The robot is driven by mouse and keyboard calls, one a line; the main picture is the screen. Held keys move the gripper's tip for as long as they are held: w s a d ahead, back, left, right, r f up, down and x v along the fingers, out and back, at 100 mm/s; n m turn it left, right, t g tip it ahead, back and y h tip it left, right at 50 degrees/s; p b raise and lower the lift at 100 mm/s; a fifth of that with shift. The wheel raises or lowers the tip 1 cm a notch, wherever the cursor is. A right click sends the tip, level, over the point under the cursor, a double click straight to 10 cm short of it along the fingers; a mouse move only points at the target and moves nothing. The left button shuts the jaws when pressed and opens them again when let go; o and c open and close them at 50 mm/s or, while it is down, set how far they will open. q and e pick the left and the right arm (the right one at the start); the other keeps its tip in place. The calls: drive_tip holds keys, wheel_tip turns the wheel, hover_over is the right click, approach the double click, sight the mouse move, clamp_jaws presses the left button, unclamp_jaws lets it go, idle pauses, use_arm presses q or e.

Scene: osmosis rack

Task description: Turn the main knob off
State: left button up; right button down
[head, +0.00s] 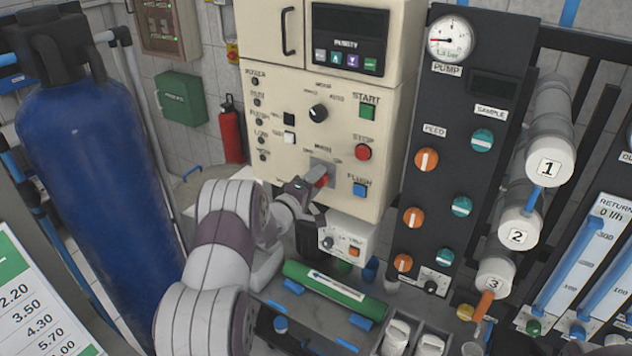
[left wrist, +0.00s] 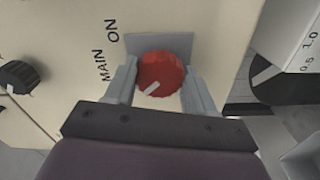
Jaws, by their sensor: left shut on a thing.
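The red main knob (head: 321,181) is on a grey plate low on the cream control panel in the head view. In the left wrist view the red knob (left wrist: 160,75) sits on its grey plate, with a white pointer mark toward the lower left. The words MAIN and ON are printed to its left; the OFF mark is not readable there. My left gripper (head: 307,190) is at the knob, and in the wrist view its two fingers (left wrist: 160,88) are on either side of it, shut on it. My right gripper is not in view.
A small white box (head: 346,240) with an orange switch stands just below. A green cylinder (head: 335,288) lies on the bench.

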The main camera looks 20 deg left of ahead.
use_arm(q)
drive_tip(key=shift+a+r, duration=0.2)
drive_tip(key=shift+r, duration=0.05)
drive_tip(key=o, duration=0.8)
drive_tip(key=shift+o, duration=1.2)
drive_tip(key=shift+a, duration=0.1)
drive_tip(key=s+a+b, duration=0.1)
drive_tip(key=s+b, duration=0.2)
drive_tip(key=s, duration=1)
drive_tip(key=shift+a+f+b, duration=0.15)
drive_tip(key=shift+a+b, duration=0.2)
drive_tip(key=shift+a, duration=0.05)
drive_tip(key=shift+w, duration=0.1)
